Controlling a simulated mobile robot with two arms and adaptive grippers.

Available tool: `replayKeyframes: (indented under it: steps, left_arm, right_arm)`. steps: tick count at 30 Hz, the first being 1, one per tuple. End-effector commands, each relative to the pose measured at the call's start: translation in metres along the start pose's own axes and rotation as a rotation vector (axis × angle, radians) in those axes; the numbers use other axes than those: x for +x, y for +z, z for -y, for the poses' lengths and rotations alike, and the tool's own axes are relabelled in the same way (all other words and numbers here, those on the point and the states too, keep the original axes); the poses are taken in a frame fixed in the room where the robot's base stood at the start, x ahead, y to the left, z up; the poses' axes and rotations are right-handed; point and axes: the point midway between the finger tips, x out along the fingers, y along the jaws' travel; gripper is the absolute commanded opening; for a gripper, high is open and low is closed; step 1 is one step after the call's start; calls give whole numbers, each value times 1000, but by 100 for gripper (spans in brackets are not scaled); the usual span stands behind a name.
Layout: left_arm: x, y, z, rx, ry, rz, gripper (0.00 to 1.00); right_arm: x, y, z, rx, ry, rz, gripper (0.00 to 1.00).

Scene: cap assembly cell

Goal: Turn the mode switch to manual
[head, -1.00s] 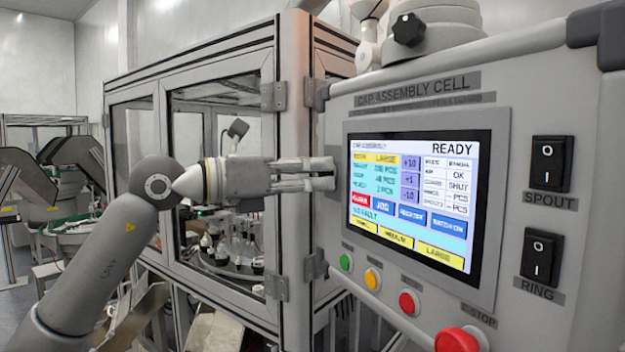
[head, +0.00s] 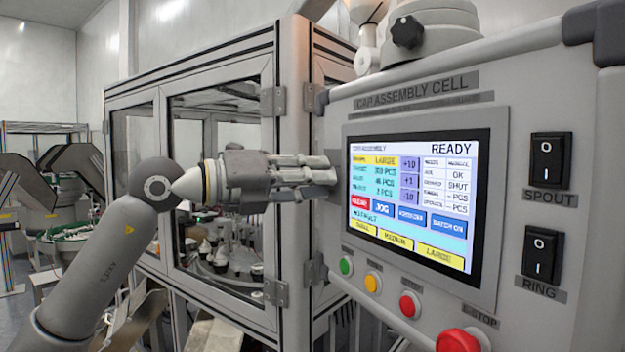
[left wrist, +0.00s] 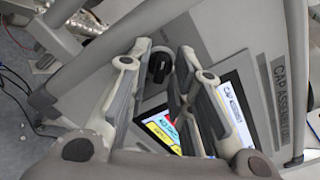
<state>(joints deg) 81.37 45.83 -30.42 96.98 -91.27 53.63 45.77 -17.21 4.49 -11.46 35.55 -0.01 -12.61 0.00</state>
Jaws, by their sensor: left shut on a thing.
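My left gripper (head: 326,170) is at the left edge of the control panel (head: 330,225), its fingers pointing right. In the left wrist view, a round black knob (left wrist: 160,66), which looks like the mode switch, sits between the two fingers (left wrist: 162,52); the gripper is shut on it. In the head view the fingers hide the knob, and its pointer cannot be read. The screen (head: 415,205) shows READY; its small mode line looks like MANUAL but is blurred. My right gripper is not in view.
Green, yellow and red buttons (head: 409,304) run below the screen, with a large red stop button (head: 460,341) at the bottom. Black rocker switches (head: 550,160) are at the right. The glazed machine enclosure (head: 220,180) stands behind my left arm.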

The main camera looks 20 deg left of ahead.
Motion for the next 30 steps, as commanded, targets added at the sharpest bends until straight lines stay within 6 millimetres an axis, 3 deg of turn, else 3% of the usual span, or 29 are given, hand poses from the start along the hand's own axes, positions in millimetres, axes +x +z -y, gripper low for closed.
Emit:
replayKeyframes:
  steps: [13, 14, 18, 30]
  left_arm:
    - [-1, 2, 1, -8, -2, 5, 0]
    - [-1, 2, 1, -8, -2, 5, 24]
    - [-1, 1, 0, -8, -1, 4, 42]
    - [-5, 1, 0, -8, 0, 2, 43]
  right_arm:
    - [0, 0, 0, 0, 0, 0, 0]
    - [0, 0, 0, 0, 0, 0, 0]
    - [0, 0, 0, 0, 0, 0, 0]
    - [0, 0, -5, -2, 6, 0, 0]
